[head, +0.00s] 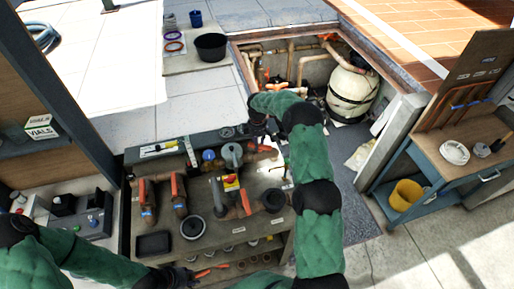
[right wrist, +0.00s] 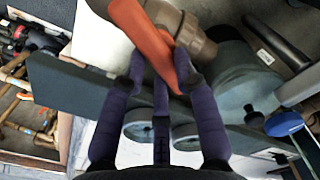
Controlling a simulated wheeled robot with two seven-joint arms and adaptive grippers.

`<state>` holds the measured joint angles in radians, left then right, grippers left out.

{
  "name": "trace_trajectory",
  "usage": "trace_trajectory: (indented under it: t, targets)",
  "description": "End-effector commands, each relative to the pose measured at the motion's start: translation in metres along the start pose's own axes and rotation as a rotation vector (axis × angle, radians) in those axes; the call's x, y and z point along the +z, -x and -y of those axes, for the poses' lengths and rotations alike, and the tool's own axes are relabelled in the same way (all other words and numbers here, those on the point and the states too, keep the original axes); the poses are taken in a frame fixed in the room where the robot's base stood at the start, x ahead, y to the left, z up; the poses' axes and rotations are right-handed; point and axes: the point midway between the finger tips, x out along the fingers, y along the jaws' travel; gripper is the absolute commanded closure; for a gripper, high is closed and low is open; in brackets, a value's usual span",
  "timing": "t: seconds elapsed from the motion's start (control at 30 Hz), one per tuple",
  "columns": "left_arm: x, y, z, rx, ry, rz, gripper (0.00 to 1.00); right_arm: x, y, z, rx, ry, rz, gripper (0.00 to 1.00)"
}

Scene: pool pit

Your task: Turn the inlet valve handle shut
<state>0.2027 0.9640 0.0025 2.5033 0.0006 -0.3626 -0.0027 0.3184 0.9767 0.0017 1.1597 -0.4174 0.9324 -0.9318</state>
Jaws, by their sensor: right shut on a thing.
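The orange valve handle (right wrist: 150,38) crosses the top of the right wrist view, in front of a tan pipe fitting (right wrist: 190,28). My right gripper (right wrist: 162,72) is shut on this handle, with fingers on both sides of it. In the head view my right gripper (head: 259,131) is at the back right of the workbench, where a bit of the orange handle (head: 266,148) shows below it. The gripper and arm hide part of the valve. My left gripper (head: 180,276) is low at the bottom edge, dark and partly cut off; its finger opening is unclear.
A blue cart (head: 405,165) stands right.

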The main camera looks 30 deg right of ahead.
Motion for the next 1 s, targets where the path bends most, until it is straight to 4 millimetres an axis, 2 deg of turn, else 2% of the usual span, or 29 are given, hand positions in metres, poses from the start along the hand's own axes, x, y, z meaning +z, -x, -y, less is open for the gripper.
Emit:
trace_trajectory:
  t: [0.03,0.4,1.0]
  targets:
    - [0.000,-0.010,0.004,0.000,0.000,0.000,0.60,0.000,-0.005,-0.001,0.002,-0.045,0.000,1.00]
    - [-0.002,-0.040,0.014,0.000,0.000,0.000,0.60,0.003,-0.004,-0.004,0.000,-0.396,0.000,1.00]
    - [-0.003,-0.066,0.024,0.000,0.000,0.000,0.60,0.009,-0.002,-0.007,0.000,-0.919,0.001,1.00]
